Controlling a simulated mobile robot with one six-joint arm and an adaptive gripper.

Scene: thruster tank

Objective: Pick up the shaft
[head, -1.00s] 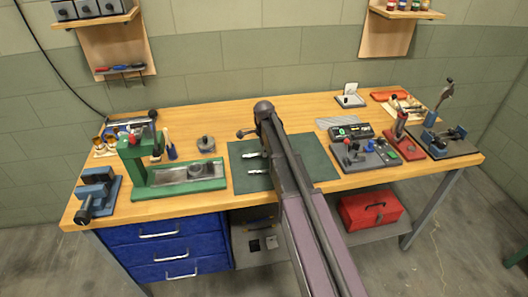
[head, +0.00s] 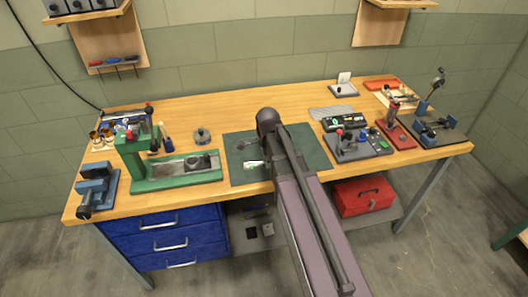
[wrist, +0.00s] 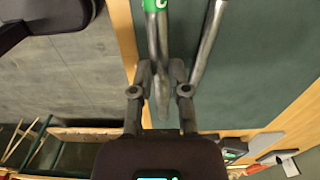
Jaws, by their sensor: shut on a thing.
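In the wrist view my gripper (wrist: 160,70) is shut on a slim grey metal shaft (wrist: 158,40). The shaft runs from the top edge down between the two fingers, and its near end shows below the fingertips. It has a green and white band (wrist: 154,4) at the top edge. A small green and white piece, which looks like this band, shows over the mat in the head view (head: 254,165). My arm hides most of the gripper and shaft there. I cannot tell whether the shaft touches the green mat (wrist: 270,65).
A second grey rod (wrist: 208,40) slants just right of the shaft. The bench holds a green press (head: 133,160) and blue vise (head: 98,190) at left, and a grey control box (head: 358,146) and red stand (head: 397,135) at right. The back middle of the bench is clear.

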